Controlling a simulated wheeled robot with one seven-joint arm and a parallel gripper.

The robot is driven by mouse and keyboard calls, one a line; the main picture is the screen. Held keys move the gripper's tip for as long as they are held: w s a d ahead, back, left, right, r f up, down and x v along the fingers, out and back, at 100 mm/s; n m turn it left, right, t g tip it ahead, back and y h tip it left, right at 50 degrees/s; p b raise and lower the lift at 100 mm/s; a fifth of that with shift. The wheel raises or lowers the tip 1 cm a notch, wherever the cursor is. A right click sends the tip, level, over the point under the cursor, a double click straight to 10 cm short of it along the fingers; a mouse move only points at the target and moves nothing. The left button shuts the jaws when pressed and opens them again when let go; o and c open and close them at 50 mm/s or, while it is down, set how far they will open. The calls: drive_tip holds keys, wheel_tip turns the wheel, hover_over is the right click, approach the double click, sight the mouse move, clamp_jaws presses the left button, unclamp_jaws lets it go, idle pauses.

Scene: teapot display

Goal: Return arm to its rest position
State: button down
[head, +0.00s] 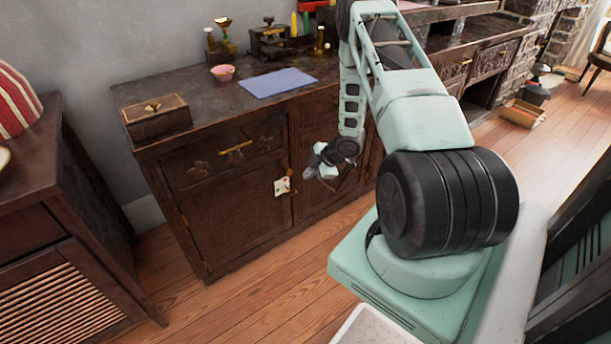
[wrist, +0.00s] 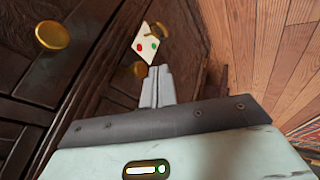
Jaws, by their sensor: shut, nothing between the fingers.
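My gripper (head: 322,168) hangs in front of the dark wooden cabinet's doors in the head view, below the level of its top. In the wrist view the two fingers of my gripper (wrist: 157,86) lie together, shut, with nothing held. A white card (head: 282,186) with coloured spots is on the cabinet front, to the left of my gripper. The card also shows in the wrist view (wrist: 146,43), just beyond the fingertips. I cannot tell the exact gap between the fingertips and the cabinet.
The cabinet top (head: 190,80) bears a wooden box (head: 157,119), a pink bowl (head: 222,73), a blue cloth (head: 278,83) and brass items. A second dark cabinet (head: 50,200) stands at the left. Bare wooden floor (head: 260,300) lies in front of the cabinets.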

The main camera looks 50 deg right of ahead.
drive_tip(key=p+v, duration=0.1)
drive_tip(key=v, duration=0.6)
drive_tip(key=shift+d+p, duration=0.35)
drive_tip(key=shift+w, duration=0.15)
drive_tip(key=w+a+r+m+g+h, duration=0.1)
drive_tip(key=w+a+r, duration=0.3)
drive_tip(key=a+r, duration=0.55)
drive_tip(key=w+a+r+m+g+h, duration=0.15)
drive_tip(key=w+a+r, duration=0.4)
drive_tip(key=a, duration=0.65)
drive_tip(key=s+a+r, duration=0.5)
drive_tip(key=a, duration=0.5)
drive_tip(key=s+a+r+m+g, duration=0.1)
drive_tip(key=s+a+r+g, duration=0.15)
drive_tip(key=s+a, duration=0.4)
drive_tip(key=s+a+r+g, duration=0.1)
drive_tip(key=s+a+r, duration=0.25)
drive_tip(key=s, duration=0.65)
drive_tip(key=s+a+r+m+g, duration=0.1)
drive_tip(key=s+a+r, duration=0.1)
drive_tip(key=s+a, duration=0.55)
wheel_tip(320, 180, up, 22)
drive_tip(key=s+d+p, duration=0.1)
drive_tip(key=d+p, duration=0.1)
drive_tip(key=p, duration=2)
drive_tip(key=shift+y, duration=0.45)
drive_tip(key=shift+s, duration=0.1)
